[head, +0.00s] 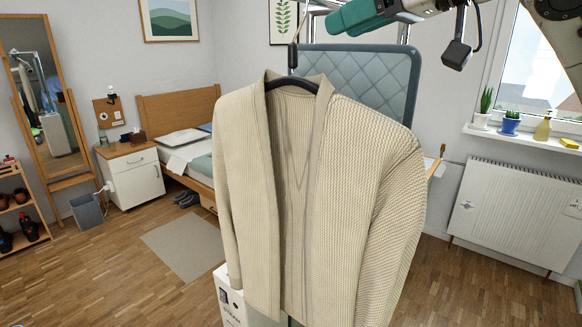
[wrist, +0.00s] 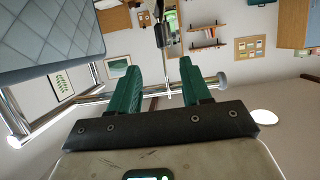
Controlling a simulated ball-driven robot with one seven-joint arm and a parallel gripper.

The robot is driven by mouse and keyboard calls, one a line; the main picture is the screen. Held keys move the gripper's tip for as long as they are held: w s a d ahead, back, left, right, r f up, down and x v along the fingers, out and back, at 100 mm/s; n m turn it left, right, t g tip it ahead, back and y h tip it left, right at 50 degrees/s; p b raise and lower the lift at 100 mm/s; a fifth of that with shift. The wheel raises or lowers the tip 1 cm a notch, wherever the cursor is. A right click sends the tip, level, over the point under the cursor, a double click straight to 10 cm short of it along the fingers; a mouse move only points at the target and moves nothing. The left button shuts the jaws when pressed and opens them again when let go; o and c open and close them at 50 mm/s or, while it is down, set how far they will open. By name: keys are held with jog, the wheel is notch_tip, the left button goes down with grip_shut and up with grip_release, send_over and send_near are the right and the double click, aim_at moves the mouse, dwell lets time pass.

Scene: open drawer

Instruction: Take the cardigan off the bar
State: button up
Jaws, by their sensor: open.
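The beige knit cardigan (head: 385,190) hangs upright and open-fronted on a dark hanger (head: 312,86) in the head view. The hanger's upper part (head: 293,56) rises toward a chrome frame at the top. My gripper (head: 337,24) is above and right of the hanger, with green fingers. In the wrist view my gripper (wrist: 158,70) is open, its green fingers apart. The chrome bar (wrist: 212,83) crosses behind the fingers and ends in a round knob. A dark, thin-ended piece (wrist: 162,35) shows between the fingers, probably the hanger's hook; contact cannot be told.
A blue quilted panel (head: 395,75) stands close behind the cardigan. A white box (head: 229,297) is below it. The bed (head: 178,96) and nightstand (head: 130,175) are at the left. A radiator (head: 510,215) and windowsill (head: 530,139) are at the right. Floor is open left of the cardigan.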

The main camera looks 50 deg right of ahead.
aim_at(297, 46)
jog(key=x, duration=0.9)
jog(key=shift+w+a, duration=0.2)
jog(key=shift+w, duration=0.2)
grip_shut()
dwell(1.0)
